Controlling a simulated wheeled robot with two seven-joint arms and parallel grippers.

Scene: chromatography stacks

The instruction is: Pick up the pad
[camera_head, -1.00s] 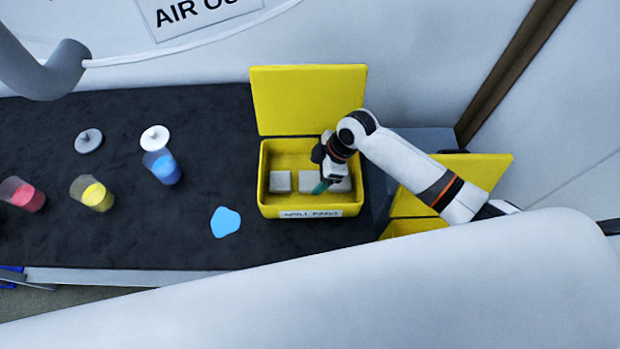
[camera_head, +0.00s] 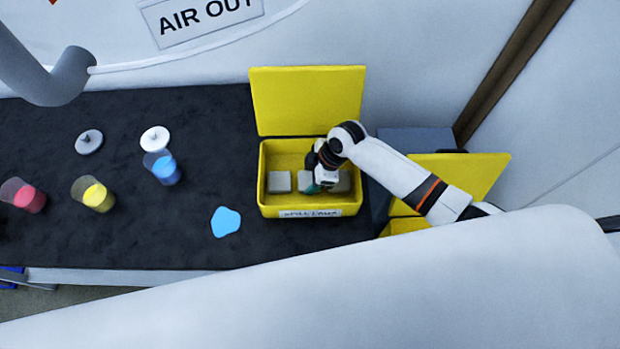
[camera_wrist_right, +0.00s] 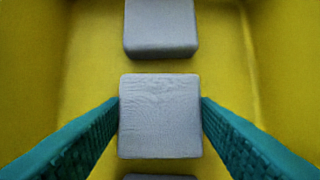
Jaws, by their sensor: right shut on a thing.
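Several grey square pads sit in a row in the open yellow box labelled as spill pads (camera_head: 270,211). My right gripper (camera_head: 315,187) reaches into the box over the middle pad (camera_head: 305,180). In the right wrist view the two teal fingers (camera_wrist_right: 160,118) are shut on that pad (camera_wrist_right: 160,115), one at each side. Another pad (camera_wrist_right: 160,25) lies above it in that view, and part of a third (camera_wrist_right: 160,177) shows at the bottom edge. In the head view one pad (camera_head: 280,182) is at the left and one (camera_head: 342,183) at the right, partly hidden by the gripper. My left gripper is not in view.
A blue puddle (camera_head: 226,222) lies on the dark bench left of the box. Cups of red (camera_head: 30,198), yellow (camera_head: 97,196) and blue (camera_head: 166,170) stand further left, near two white-grey lids (camera_head: 89,140). The box's raised lid (camera_head: 306,100) stands behind. Another yellow container (camera_head: 460,175) is at the right.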

